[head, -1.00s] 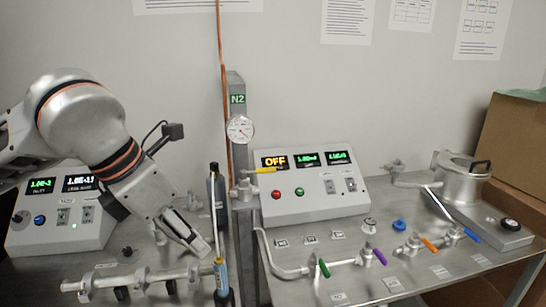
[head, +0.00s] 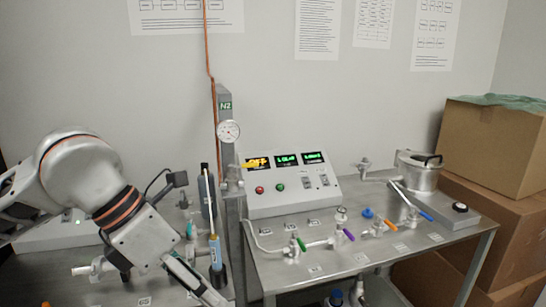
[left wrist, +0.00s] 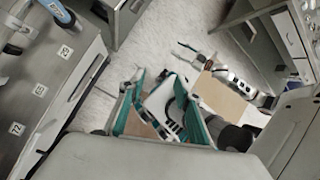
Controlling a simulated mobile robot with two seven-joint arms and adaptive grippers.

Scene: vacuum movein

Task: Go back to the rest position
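My left gripper (head: 208,290) hangs over the left bench at the bottom of the head view, pointing down and right, just left of the blue-and-black upright tool. In the left wrist view its teal-edged fingers (left wrist: 158,105) appear spread apart, with no held object I can make out between them.
The blue upright tool (head: 215,252) and a dark bottle (head: 206,195) stand close to my left gripper. A grey N2 post (head: 226,150) separates the benches. The right bench (head: 330,268) carries a control box (head: 290,185) and coloured valves. Cardboard boxes (head: 490,150) stand at right.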

